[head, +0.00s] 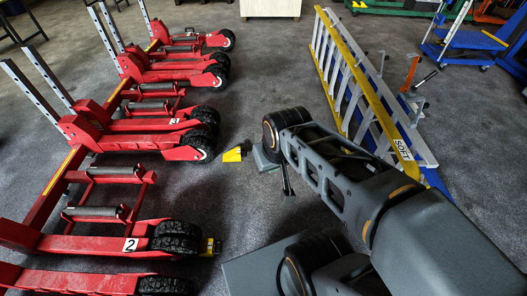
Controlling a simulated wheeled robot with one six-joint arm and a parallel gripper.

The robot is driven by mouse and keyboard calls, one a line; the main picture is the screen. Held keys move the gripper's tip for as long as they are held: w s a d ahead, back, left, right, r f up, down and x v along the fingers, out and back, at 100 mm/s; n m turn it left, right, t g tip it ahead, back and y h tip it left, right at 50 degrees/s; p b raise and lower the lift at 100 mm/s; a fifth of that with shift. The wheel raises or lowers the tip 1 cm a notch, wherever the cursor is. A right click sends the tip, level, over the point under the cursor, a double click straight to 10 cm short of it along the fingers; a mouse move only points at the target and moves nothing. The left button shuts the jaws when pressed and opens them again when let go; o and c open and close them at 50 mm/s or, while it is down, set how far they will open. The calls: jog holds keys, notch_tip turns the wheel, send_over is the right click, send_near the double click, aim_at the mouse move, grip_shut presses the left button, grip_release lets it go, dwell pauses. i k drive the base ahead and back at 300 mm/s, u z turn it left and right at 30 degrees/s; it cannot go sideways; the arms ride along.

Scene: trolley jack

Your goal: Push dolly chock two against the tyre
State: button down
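The red dolly marked 2 (130,244) is at the lower left, with its black tyres (177,238) at its right end. A small yellow chock (210,247) sits right beside these tyres; I cannot tell whether it touches. Another yellow chock (232,154) lies on the floor to the right of the tyre (200,148) of the dolly marked 3 (174,120), with a gap between them. My gripper (287,188) is low, to the right of this second chock and apart from it. My wrist hides most of it, and its fingers are too small and dark to read.
More red dollies with upright grey posts stand at the upper left. A yellow and grey ladder (372,95) lies to the right of my arm. A blue trolley (462,48) is at the upper right.

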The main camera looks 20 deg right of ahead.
aim_at(235, 155)
jog(key=z, duration=0.5)
jog(key=i, duration=1.4)
jog(key=u, duration=0.3)
jog(key=i, duration=1.05)
jog(key=u, duration=0.5)
